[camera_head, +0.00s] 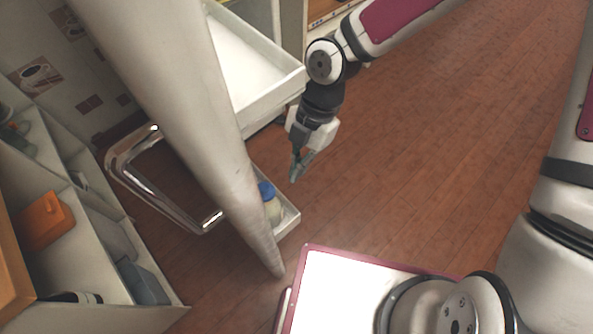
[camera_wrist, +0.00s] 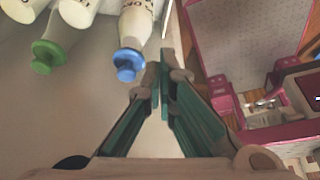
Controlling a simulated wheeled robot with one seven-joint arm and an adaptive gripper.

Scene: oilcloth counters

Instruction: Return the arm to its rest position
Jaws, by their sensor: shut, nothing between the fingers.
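My gripper (camera_head: 297,176) hangs over the wooden floor in the head view, just right of a white trolley. Its fingers point down and are together, with nothing between them. In the wrist view my gripper (camera_wrist: 161,75) shows its two fingers meeting at the tips. A bottle with a blue cap (camera_wrist: 128,66) is close to the left of the fingertips there, apart from them as far as I can see. My arm reaches in from the top right of the head view.
The white trolley has an upper tray (camera_head: 262,75) and a lower tray (camera_head: 288,222) holding a blue-capped bottle (camera_head: 271,204). A chrome handle (camera_head: 165,190) sticks out left. A shelf unit with an orange box (camera_head: 44,221) stands far left. A green-capped bottle (camera_wrist: 48,54) is left. Floor (camera_head: 450,130) is clear.

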